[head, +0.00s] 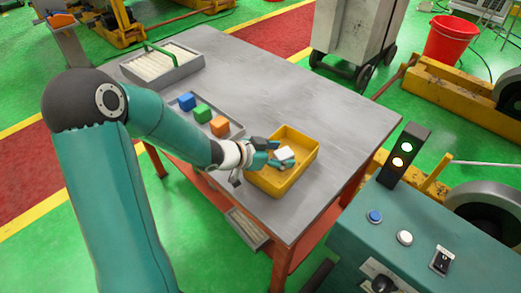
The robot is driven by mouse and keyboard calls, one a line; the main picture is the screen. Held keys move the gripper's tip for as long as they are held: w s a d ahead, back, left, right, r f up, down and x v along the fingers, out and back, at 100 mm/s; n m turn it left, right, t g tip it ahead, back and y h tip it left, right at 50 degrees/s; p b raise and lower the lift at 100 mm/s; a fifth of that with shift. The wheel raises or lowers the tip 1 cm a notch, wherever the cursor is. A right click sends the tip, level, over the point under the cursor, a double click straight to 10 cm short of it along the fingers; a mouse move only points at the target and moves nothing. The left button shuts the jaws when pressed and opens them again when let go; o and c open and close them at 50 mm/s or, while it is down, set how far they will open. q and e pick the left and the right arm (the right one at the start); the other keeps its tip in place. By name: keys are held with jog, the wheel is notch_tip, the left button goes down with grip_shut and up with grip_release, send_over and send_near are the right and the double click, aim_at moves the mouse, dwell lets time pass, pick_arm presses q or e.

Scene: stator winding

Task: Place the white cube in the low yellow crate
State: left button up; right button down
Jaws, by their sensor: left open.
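The white cube (285,153) is at the low yellow crate (307,161), within its outline in the head view. The crate stands on the grey table. My left gripper (277,155) reaches over the crate's left wall, with its fingers open beside the cube. Part of the cube is hidden by the fingers. I cannot tell whether the cube touches the crate floor or a finger. My right gripper does not show.
The table's right side (330,100) is clear. A teal control console (400,210) is at front right.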

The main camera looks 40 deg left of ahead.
pick_arm(q)
jog(key=p+v, duration=0.2)
jog(key=v, duration=0.9)
jog(key=shift+s, duration=0.35)
jog(key=shift+a+r, duration=0.1)
jog(key=shift+r, duration=0.05)
